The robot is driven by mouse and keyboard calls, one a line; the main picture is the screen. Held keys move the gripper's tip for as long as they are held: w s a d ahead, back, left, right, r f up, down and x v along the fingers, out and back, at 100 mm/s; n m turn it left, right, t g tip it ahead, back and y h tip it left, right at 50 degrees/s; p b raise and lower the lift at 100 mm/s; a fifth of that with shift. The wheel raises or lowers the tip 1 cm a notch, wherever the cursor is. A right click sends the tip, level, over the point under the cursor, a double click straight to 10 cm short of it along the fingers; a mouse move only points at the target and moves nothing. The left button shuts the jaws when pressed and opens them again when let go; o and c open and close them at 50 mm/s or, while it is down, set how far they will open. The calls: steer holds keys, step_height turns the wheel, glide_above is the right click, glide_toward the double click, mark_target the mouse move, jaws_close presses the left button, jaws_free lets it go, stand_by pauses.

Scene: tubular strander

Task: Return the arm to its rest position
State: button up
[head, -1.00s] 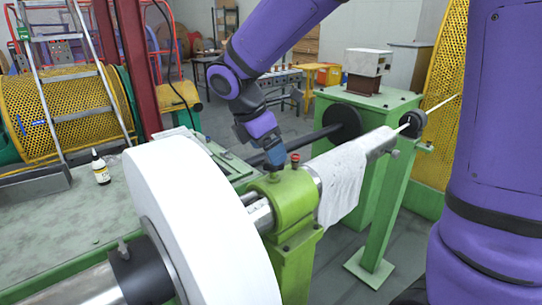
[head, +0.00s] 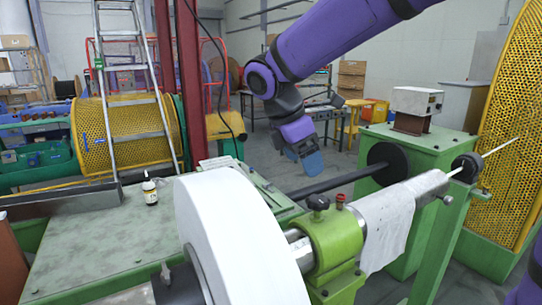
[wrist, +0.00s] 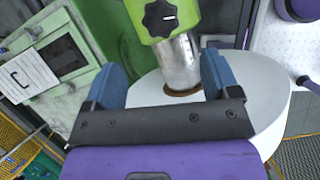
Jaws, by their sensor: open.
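My purple arm reaches in from the upper right in the head view. My gripper (head: 303,160) hangs in the air with its blue fingers pointing down, above and behind the green bearing block (head: 336,243). In the wrist view my gripper (wrist: 168,85) has its two blue fingers wide apart with nothing held between them. Beyond the fingers show the green block with a black knob (wrist: 160,17), a metal shaft (wrist: 178,62) and the white reel (wrist: 268,92).
The white reel (head: 238,240) stands in front of the block. A white cloth (head: 387,225) drapes over the metal roller. A small bottle (head: 150,188) stands on the green bench (head: 95,245). A ladder (head: 130,85) leans near the yellow mesh drum. A yellow mesh guard (head: 510,150) stands at right.

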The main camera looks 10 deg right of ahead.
steer(key=s+d+m+t+y, duration=0.1)
steer(key=s+d+m, duration=0.2)
steer(key=s+m, duration=0.3)
steer(key=s+d+m+t+y, duration=0.2)
steer(key=s+d+m, duration=0.2)
steer(key=s+m, duration=0.2)
steer(key=s+d+r+m+t+y, duration=0.1)
steer(key=s+d+m, duration=0.3)
steer(key=s+m, duration=0.3)
steer(key=shift+s+d+t, duration=0.2)
steer(key=shift+s+t, duration=0.2)
steer(key=shift+s, duration=0.35)
